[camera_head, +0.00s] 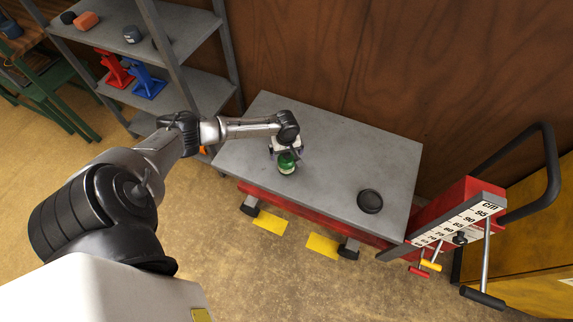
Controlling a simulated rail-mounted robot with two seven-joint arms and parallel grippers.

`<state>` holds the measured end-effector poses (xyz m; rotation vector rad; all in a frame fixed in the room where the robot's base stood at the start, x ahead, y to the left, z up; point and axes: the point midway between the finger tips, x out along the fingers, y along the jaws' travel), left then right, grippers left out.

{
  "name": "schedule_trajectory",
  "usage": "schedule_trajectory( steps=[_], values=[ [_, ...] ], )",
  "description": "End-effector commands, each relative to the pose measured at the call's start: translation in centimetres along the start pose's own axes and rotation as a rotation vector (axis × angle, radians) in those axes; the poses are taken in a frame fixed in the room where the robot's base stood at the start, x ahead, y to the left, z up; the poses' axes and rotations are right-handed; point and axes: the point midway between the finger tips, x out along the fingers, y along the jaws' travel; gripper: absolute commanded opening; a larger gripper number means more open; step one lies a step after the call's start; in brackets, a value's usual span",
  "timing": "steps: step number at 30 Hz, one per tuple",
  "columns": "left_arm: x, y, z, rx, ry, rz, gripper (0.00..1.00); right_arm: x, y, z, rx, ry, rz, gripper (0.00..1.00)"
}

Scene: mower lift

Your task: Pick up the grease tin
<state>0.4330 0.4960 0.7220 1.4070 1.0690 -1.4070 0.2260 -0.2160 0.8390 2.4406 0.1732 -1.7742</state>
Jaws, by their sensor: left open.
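A small green tin (287,163), which looks like the grease tin, stands on the grey top of the lift table (330,150), left of its middle. My left gripper (286,152) is over the tin, pointing down. It is open, and its fingers are close to the tin's top and sides. Whether they touch the tin cannot be told. The gripper hides the far part of the tin. My right gripper is not in view.
A black round dish (369,201) lies on the right part of the table top. A red post with a cm scale (466,220) and a black handle (546,170) stands at the right. Grey shelves (185,90) hold red and blue jacks (147,82). The table's middle is clear.

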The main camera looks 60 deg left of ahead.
Motion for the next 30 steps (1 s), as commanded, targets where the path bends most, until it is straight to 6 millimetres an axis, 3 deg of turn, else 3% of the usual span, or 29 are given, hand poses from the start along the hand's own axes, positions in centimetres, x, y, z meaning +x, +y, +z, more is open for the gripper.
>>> schedule_trajectory(
  steps=[9,17,30],
  values=[
    [4.2,0.1,0.2,-0.001,-0.001,0.000,1.00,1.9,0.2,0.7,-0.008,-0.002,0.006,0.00],
    [4.4,0.1,0.2,0.000,-0.001,0.000,1.00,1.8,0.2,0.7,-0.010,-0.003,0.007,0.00],
    [4.4,0.0,0.2,0.000,-0.001,0.000,0.59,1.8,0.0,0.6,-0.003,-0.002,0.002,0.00]
  ],
)
